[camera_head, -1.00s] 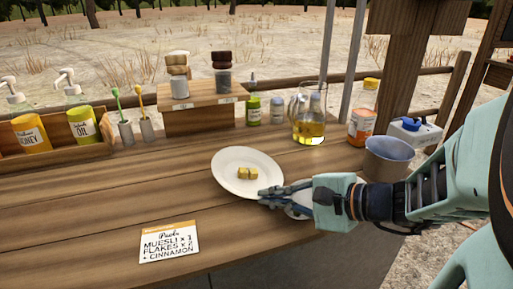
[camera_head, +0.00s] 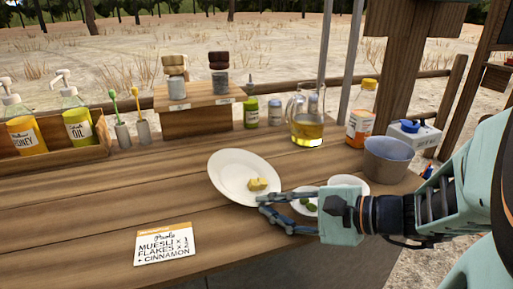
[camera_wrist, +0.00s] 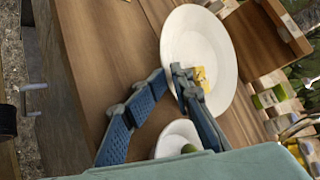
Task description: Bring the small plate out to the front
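The white plate (camera_head: 228,171) carries yellow cubes and stands on the wooden counter, its far side looking tilted up. The cubes (camera_head: 257,184) lie together toward the rim near my gripper. My gripper (camera_head: 262,203) is at the plate's near right rim. In the wrist view its fingertips (camera_wrist: 169,78) are close together, one over the plate (camera_wrist: 228,60) and one outside its edge, seemingly shut on the rim. The cubes (camera_wrist: 199,74) are right beside the inner finger. The rim between the tips is mostly hidden.
A small white dish with green pieces (camera_head: 311,207) and another white dish (camera_head: 350,182) stand by my gripper. A grey bucket (camera_head: 387,160), an oil jug (camera_head: 307,128) and a spice shelf (camera_head: 195,119) are behind.

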